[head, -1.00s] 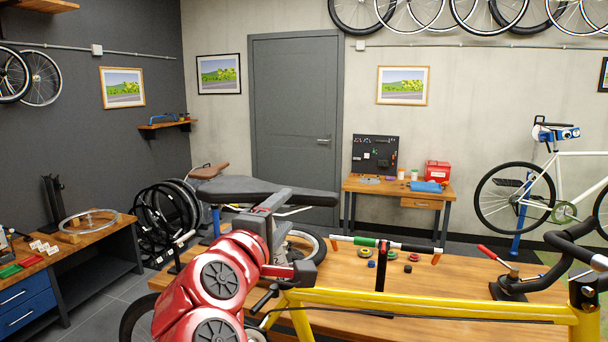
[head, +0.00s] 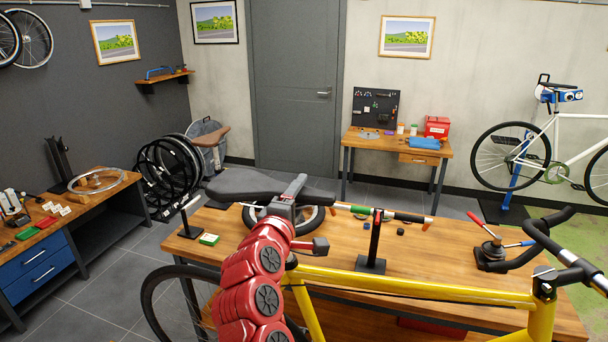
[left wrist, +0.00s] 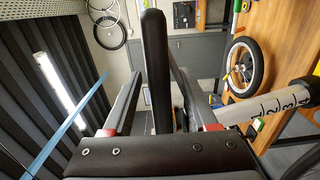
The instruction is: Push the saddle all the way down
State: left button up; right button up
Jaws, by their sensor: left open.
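The black saddle (head: 235,184) is near the middle of the head view, at the rear of the yellow bike frame (head: 400,284). My left gripper (head: 297,188) is at the saddle's right end and hides part of it. In the left wrist view, the dark saddle (left wrist: 157,70) stands edge-on between the two fingers of my open left gripper (left wrist: 157,85). Whether a finger touches it cannot be told. A pale tube with dark marks (left wrist: 265,104) shows to the right there. The seat post joint is hidden behind my red arm in the head view. My right gripper is not in view.
A wooden table (head: 450,245) stands behind the bike frame, with a black stand (head: 372,245) and small parts on it. Black handlebars (head: 545,232) are at the right. A workbench (head: 95,205) stands at the left. Floor shows between workbench and bike.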

pick_arm(q)
jog(key=shift+p+x, duration=0.45)
jog(key=shift+x, duration=1.2)
grip_shut()
